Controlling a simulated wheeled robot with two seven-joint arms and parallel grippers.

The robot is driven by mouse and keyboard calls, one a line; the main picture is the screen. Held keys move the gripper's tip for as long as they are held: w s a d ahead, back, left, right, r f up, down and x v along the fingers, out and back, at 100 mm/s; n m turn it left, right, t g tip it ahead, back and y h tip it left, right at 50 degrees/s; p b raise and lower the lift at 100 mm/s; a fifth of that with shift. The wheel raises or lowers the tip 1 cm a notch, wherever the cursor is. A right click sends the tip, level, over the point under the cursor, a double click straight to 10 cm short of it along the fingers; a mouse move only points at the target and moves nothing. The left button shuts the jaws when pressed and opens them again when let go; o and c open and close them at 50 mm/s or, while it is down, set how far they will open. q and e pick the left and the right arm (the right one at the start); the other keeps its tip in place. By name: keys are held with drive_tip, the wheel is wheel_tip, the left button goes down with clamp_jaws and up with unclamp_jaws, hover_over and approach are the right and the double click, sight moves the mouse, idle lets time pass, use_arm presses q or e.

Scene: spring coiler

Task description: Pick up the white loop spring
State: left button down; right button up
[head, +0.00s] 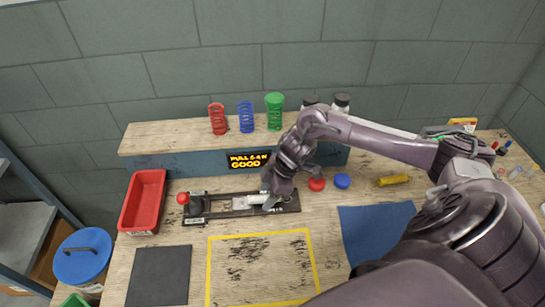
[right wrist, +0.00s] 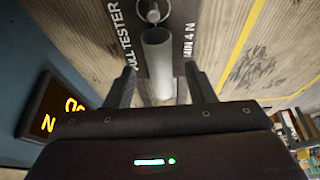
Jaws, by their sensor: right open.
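The white loop spring looks like a pale cylinder in the right wrist view (right wrist: 158,58), lying along the dark pull tester (right wrist: 183,12). A metal ring or hook shows at its far end. In the head view the spring (head: 257,199) is partly covered by my right gripper (head: 270,202). In the right wrist view my right gripper (right wrist: 163,82) is open, with one finger on each side of the spring's near part and visible gaps between. The tester (head: 222,214) has a red knob at its left end. My left gripper is not in view.
A shelf (head: 180,136) behind the tester holds red (head: 217,118), blue (head: 246,117) and green (head: 274,111) springs. A lit "PULL 6 N GOOD" sign (head: 249,160) is on its front. A red tray (head: 143,201) stands left. A yellow-outlined area (head: 262,268) lies clear in front.

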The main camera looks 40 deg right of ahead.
drive_tip(key=shift+f, duration=0.2)
clamp_jaws()
idle(0.3)
idle(0.8)
